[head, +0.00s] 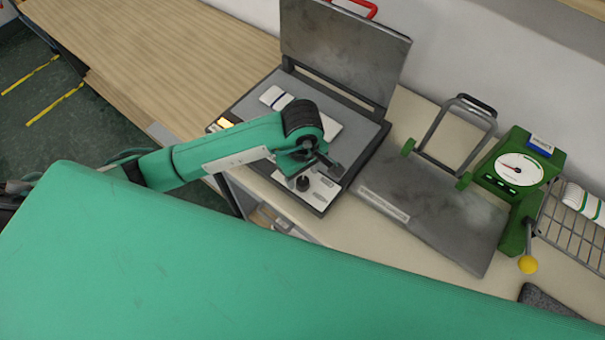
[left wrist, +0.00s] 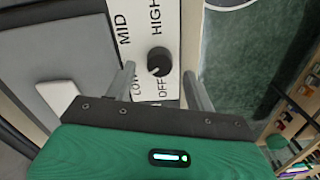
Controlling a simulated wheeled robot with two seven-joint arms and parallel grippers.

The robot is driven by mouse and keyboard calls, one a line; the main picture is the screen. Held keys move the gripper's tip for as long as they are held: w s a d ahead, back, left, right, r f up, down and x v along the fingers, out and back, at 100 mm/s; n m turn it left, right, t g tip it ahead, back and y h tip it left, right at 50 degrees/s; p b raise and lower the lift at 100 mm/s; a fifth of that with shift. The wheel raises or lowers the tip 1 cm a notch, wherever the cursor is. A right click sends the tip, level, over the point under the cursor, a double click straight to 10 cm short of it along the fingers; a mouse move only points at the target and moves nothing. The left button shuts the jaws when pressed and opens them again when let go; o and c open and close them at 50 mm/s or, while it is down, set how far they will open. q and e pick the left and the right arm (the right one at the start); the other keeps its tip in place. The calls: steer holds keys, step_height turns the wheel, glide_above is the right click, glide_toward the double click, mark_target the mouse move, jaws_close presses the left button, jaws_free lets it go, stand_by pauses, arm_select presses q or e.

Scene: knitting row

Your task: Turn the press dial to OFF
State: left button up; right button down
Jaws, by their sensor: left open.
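The press (head: 348,150) stands open on the table, its upper plate raised at the back. Its black dial (head: 303,184) sits on a pale panel at the press's front corner. In the left wrist view the dial (left wrist: 159,62) has OFF, LOW, MID and HIGH printed around it. A small pale mark shows on the knob's lower side, toward the LOW and OFF words; I cannot tell exactly which it points at. My left gripper (head: 315,166) is open above the panel. In the wrist view its fingers (left wrist: 159,74) stand apart on either side of the dial, with no clear contact. My right gripper is out of view.
White folded pieces (head: 274,97) lie on the press bed. To the right are a grey metal plate with a handle frame (head: 435,215), a green dial gauge (head: 519,168) with a yellow-knobbed lever (head: 528,265), and a wire rack (head: 570,235). The wooden tabletop (head: 150,50) at left is clear.

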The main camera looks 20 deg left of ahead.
mark_target(303, 183)
arm_select(q)
steer(key=shift+f, duration=1.45)
steer(key=shift+c, duration=0.4)
steer(key=c, duration=0.9)
